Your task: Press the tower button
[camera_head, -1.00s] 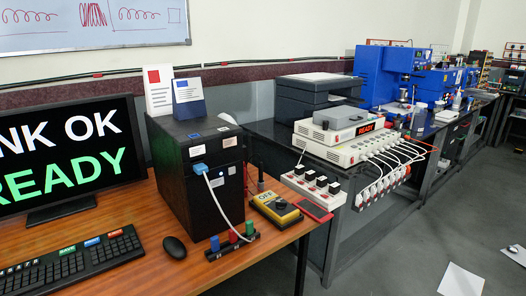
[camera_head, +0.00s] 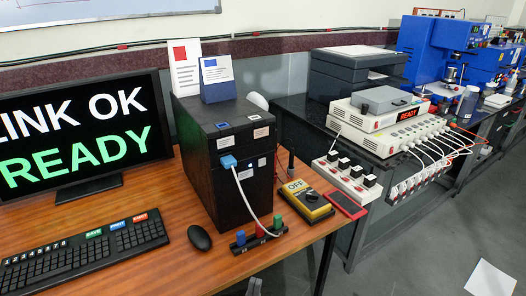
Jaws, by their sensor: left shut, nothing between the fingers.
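A black computer tower (camera_head: 203,170) stands upright on the wooden desk. White labels are also on that face. The dark tip of my left gripper (camera_head: 254,287) shows at the bottom edge, below and in front of the tower and well apart from it. It is shut and empty; most of it is out of frame. My right gripper is not in view.
A monitor (camera_head: 75,130) reading "LINK OK READY", a keyboard (camera_head: 85,248) and a mouse (camera_head: 200,237) are left of the tower. A cable block (camera_head: 240,241), a yellow meter (camera_head: 305,203) and a red-edged phone (camera_head: 345,204) lie to its front and right.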

